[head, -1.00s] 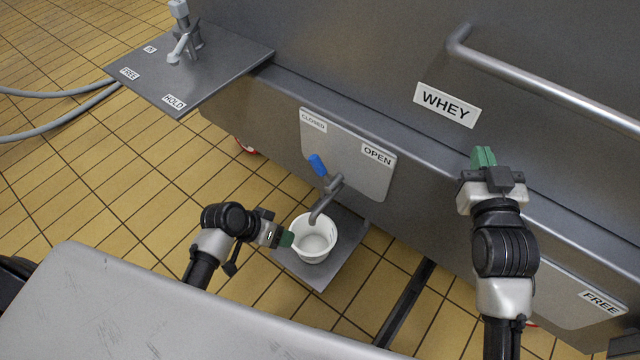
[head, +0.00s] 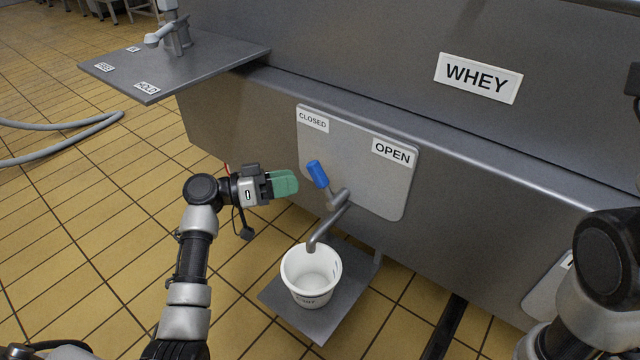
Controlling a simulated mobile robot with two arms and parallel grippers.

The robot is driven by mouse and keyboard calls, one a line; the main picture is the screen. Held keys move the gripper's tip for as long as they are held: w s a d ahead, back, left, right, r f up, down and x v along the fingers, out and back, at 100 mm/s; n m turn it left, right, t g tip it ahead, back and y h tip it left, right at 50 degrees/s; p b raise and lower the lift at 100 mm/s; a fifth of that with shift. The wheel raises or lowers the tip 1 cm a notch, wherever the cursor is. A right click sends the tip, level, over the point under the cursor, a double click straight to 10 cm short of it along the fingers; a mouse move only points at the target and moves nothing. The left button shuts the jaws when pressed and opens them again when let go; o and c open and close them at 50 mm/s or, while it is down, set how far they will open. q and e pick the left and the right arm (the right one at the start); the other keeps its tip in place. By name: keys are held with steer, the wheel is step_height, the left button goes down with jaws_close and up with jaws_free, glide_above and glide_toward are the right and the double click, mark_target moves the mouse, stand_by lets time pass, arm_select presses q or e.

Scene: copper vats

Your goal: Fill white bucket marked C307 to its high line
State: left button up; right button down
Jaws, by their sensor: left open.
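A white bucket (head: 297,287) stands upright on a grey shelf (head: 345,300) under the metal spout (head: 322,232). Its inside looks empty and no stream shows. Dark marking on its front is too small to read. The tap's blue handle (head: 317,174) points up and left, toward the CLOSED label (head: 313,120); the OPEN label (head: 394,153) is to its right. My left gripper (head: 285,183), with green fingers, is open and empty, just left of the blue handle and apart from it. My right arm shows at the right edge; its fingers are out of view.
The vat wall (head: 460,215) carries a WHEY sign (head: 478,78). A grey side shelf (head: 205,62) at upper left holds a metal fitting (head: 174,35). A grey hose (head: 70,140) lies on the tiled floor at left. The floor left of the bucket is clear.

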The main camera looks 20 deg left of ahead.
mark_target(320, 177)
arm_select(q)
steer(key=b+x, duration=0.2)
steer(key=x, duration=0.4)
steer(key=shift+f, duration=0.15)
steer(key=shift+w+d+b, duration=0.3)
steer(key=shift+d, duration=0.2)
jaws_close()
